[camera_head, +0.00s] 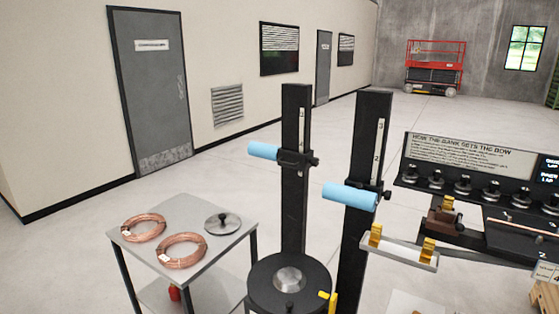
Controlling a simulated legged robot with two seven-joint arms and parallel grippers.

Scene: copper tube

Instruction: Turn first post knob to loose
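Two upright black posts stand in the middle: a left post (295,105) and a right post (371,130), each with a pale numbered scale strip. The left post carries a dark clamp (296,160) with a light blue cylinder (263,150) pointing left and a small black knob (314,161) on its right. The right post carries a similar light blue cylinder (350,195) and a small dark knob (387,195). I cannot tell which post is called the first, or whether either knob is tight or loose. Neither of my grippers is in view.
A round black base (262,284) with a metal dome sits before the left post. A grey table (205,255) at left holds two copper coils (181,250) and a metal disc (222,223). A black bench (470,189) with several knobs and a sign fills the right.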

